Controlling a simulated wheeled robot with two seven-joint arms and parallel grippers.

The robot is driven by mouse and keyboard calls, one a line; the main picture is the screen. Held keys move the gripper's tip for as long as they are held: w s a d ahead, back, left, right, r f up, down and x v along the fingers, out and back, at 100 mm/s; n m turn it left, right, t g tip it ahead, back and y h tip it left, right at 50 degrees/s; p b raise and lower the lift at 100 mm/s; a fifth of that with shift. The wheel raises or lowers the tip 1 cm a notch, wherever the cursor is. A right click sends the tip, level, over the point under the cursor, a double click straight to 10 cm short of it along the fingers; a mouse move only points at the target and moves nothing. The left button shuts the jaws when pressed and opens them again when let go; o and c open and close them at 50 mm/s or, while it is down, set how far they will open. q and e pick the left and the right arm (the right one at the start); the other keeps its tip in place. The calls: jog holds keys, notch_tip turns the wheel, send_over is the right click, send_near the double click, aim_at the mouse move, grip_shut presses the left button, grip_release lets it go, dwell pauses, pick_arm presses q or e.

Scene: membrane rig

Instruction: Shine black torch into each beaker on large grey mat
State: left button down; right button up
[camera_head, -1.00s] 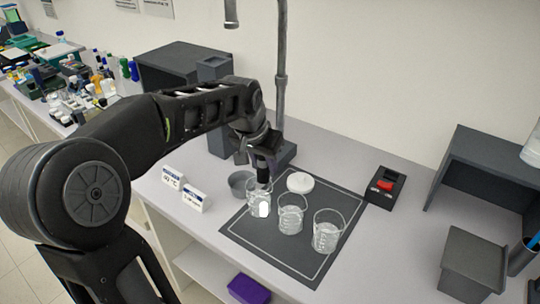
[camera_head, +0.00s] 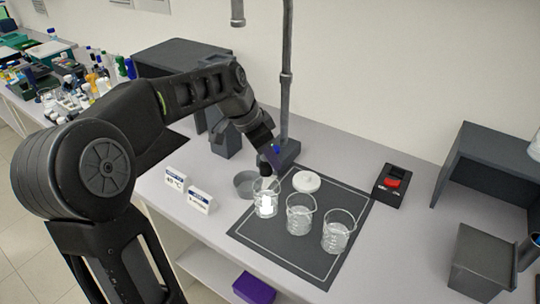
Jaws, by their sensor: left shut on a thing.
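Three clear glass beakers stand upright in a row on the large grey mat (camera_head: 275,246): the left beaker (camera_head: 266,205), the middle beaker (camera_head: 300,221) and the right beaker (camera_head: 338,237). My left gripper (camera_head: 269,158) is over the left beaker, pointing down. It is shut on the black torch (camera_head: 265,170), which hangs at that beaker's mouth and is largely hidden by the gripper. A bright white patch shows inside the left beaker. The middle and right beakers show no bright patch. My right gripper is not in view.
A white round lid-like disc (camera_head: 306,181) lies at the mat's back edge. A grey round dish (camera_head: 245,184) and two small label signs (camera_head: 200,200) are left of the mat. A black box with a red switch (camera_head: 391,184) and a grey bin (camera_head: 478,262) are to the right.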

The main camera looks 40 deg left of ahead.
pick_arm(q)
jog(key=shift+f+b, duration=0.8)
jog(key=shift+f, duration=0.6)
dwell(2.0)
jog(key=shift+r+p, duration=1.05)
jog(key=shift+r, duration=0.55)
